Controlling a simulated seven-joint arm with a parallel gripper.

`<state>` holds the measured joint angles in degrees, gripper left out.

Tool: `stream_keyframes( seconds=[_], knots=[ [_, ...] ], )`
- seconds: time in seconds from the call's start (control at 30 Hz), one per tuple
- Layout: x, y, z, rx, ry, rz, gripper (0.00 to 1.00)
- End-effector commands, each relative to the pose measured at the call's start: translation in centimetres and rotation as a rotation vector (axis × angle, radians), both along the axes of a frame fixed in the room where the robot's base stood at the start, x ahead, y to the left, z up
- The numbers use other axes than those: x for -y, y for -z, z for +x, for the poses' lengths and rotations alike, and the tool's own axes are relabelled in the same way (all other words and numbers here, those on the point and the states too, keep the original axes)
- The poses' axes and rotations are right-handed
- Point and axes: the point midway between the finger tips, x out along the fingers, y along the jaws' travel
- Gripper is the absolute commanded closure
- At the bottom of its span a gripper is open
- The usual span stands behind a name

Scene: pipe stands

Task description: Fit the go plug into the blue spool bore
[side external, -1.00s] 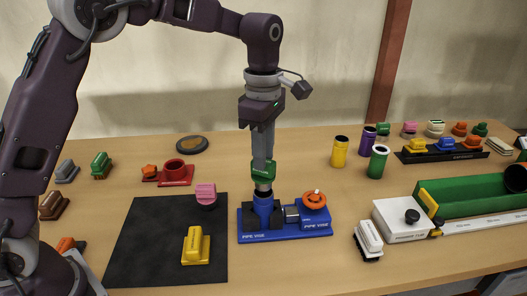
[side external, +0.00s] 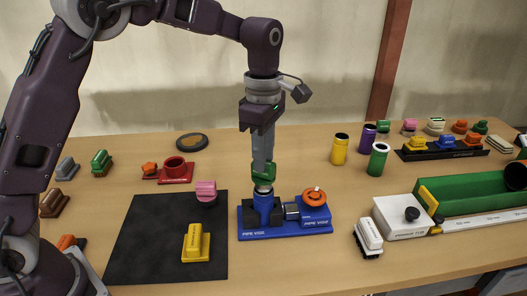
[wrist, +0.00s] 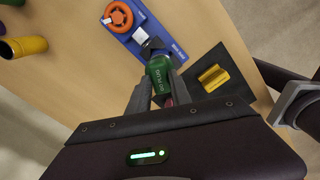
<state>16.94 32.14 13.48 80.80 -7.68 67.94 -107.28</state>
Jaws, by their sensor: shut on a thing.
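My gripper (side external: 264,164) is shut on the green go plug (side external: 263,172), pointing straight down. The plug also shows between the fingers in the wrist view (wrist: 159,75), with lettering on its green handle. The blue spool (side external: 263,203) stands upright in the jaws of the blue pipe vise (side external: 285,232). The plug is right above the spool, with its lower metal end at the spool's top. How deep that end sits in the bore is hidden. In the wrist view the plug covers most of the spool.
An orange handwheel (side external: 314,196) tops the vise's right end. A black mat (side external: 150,240) with a yellow block (side external: 196,244) and a pink-topped plug (side external: 206,192) lies to the left. Yellow (side external: 340,150) and green (side external: 378,160) spools stand behind right. A white box (side external: 403,218) stands right.

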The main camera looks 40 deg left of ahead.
Motion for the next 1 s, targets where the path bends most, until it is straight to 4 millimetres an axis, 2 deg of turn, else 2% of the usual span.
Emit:
stream_keyframes(
  seconds=[1.0],
  knots=[
    [0.0,2.2,0.0,-0.001,0.000,0.000,1.00]
  ],
)
